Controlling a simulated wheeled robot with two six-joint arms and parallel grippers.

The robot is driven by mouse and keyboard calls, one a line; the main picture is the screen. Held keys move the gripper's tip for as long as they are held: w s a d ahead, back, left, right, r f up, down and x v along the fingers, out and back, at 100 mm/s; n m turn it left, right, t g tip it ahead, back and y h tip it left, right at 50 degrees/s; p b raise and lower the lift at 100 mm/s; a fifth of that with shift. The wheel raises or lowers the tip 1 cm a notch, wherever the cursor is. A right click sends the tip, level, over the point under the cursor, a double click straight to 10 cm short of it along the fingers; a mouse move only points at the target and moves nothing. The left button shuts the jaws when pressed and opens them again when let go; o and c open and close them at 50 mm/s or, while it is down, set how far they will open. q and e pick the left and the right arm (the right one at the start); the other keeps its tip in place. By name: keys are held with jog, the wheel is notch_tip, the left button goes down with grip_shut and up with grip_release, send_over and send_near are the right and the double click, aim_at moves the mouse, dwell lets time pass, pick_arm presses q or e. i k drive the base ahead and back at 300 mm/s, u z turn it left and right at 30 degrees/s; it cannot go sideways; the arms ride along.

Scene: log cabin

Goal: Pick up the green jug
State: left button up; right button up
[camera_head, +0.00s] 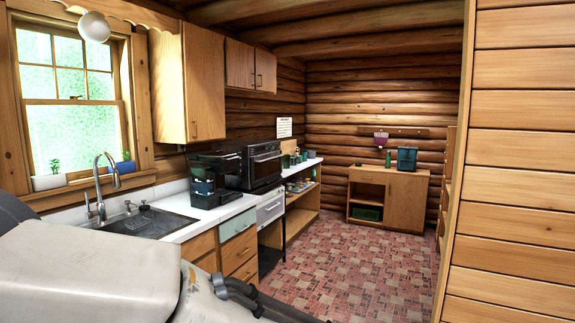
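A small green upright vessel (388,158) stands on top of the wooden cabinet (405,192) at the far end of the room. It is too small to tell for certain whether it is the green jug. Several small greenish containers (291,160) stand at the far end of the white counter, also too small to make out. My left arm fills the lower left, and dark parts at its end, seemingly my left gripper (240,293), are far from these things. Its fingers cannot be made out clearly. My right gripper is not in view.
A teal boxy object (406,158) stands beside the green vessel. The counter on the left holds a sink (147,222), a black coffee machine (207,180) and a dark oven (262,167). The tiled floor (355,260) between is clear.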

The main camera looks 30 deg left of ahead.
aim_at(286, 159)
jog(key=u, duration=0.6)
jog(key=i, duration=5.8)
jog(key=u, duration=1)
